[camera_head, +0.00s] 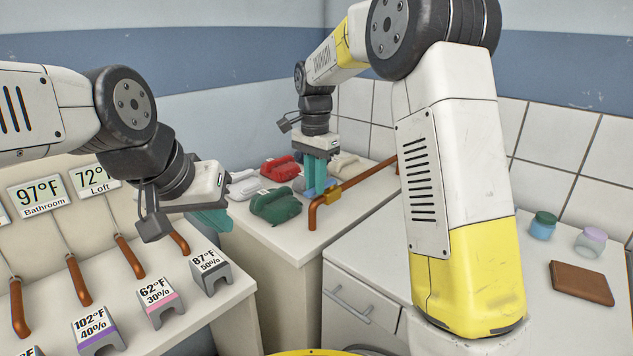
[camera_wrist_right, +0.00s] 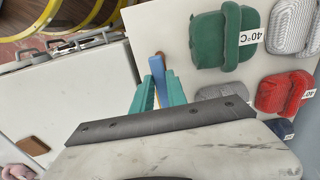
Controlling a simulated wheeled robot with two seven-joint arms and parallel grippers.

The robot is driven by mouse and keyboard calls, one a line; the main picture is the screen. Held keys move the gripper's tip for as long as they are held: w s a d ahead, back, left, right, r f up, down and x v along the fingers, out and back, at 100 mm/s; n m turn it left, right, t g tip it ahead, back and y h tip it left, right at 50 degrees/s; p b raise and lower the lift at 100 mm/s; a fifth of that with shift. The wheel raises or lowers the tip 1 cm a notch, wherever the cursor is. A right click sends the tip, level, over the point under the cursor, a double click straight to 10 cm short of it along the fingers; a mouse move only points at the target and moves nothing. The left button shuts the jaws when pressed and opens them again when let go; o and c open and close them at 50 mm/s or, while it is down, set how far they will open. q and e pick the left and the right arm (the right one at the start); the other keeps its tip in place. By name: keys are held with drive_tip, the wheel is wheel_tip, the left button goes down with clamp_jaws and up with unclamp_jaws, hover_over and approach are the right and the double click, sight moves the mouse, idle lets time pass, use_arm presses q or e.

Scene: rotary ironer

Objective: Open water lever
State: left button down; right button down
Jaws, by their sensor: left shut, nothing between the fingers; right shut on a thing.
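The water lever is a blue handle (camera_head: 321,186) beside a brass valve (camera_head: 333,194) on a copper pipe (camera_head: 352,184) at the counter's right edge. My right gripper (camera_head: 316,180) points down at it, with its teal fingers shut on the lever. In the right wrist view the blue lever (camera_wrist_right: 157,70) stands between the two teal fingertips (camera_wrist_right: 159,88), and they partly hide it. My left gripper (camera_head: 214,218) is shut and empty, well to the left, above the front edge of the sign counter.
Folded cloths, green (camera_head: 276,206) and red (camera_head: 280,169), lie close left of the lever. Copper pipes (camera_head: 128,256) and reading blocks (camera_head: 160,302) fill the left counter. A lower cabinet (camera_head: 365,277) with jars (camera_head: 543,226) and a brown block (camera_head: 582,282) stands at right.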

drive_tip(key=shift+a, duration=0.1)
idle(0.5)
drive_tip(key=c, duration=1.3)
unclamp_jaws()
wheel_tip(320, 180, up, 7)
drive_tip(key=shift+w+f, duration=0.1)
drive_tip(key=shift+r, duration=0.55)
